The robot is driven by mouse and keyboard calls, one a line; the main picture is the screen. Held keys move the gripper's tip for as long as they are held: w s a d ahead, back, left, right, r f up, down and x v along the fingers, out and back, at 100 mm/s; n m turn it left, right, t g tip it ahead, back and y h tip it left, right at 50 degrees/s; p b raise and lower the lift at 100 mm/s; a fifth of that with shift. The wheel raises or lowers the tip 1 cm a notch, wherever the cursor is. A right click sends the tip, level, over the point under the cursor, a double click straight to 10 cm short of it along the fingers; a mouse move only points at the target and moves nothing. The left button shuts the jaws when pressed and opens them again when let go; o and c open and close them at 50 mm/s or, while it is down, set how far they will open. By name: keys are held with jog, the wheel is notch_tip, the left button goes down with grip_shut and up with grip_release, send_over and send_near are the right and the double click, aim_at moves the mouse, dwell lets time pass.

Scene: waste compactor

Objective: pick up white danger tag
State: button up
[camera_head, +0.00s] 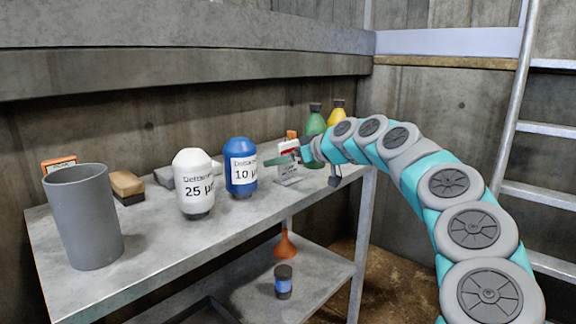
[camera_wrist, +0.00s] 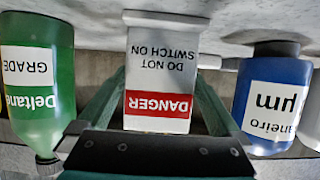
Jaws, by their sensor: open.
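The white danger tag (camera_wrist: 160,60) appears upside down in the middle of the wrist view, with a red DANGER band and the words DO NOT SWITCH ON. In the head view the tag (camera_head: 289,175) stands at the back right of the table, partly covered by my gripper (camera_head: 290,158). My gripper is open, with its green fingers (camera_wrist: 160,78) to the left and right of the tag in the wrist view. I cannot tell whether either finger touches it.
A blue bottle (camera_head: 241,167) and a green bottle (camera_head: 315,121) stand on either side of the tag. A white bottle (camera_head: 193,180), a grey bin (camera_head: 84,218) and a brown brush (camera_head: 127,184) are further left on the metal table (camera_head: 150,255). A yellow bottle (camera_head: 337,113) stands behind.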

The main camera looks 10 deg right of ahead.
jog(key=shift+x, duration=0.95)
jog(key=c, duration=1.1)
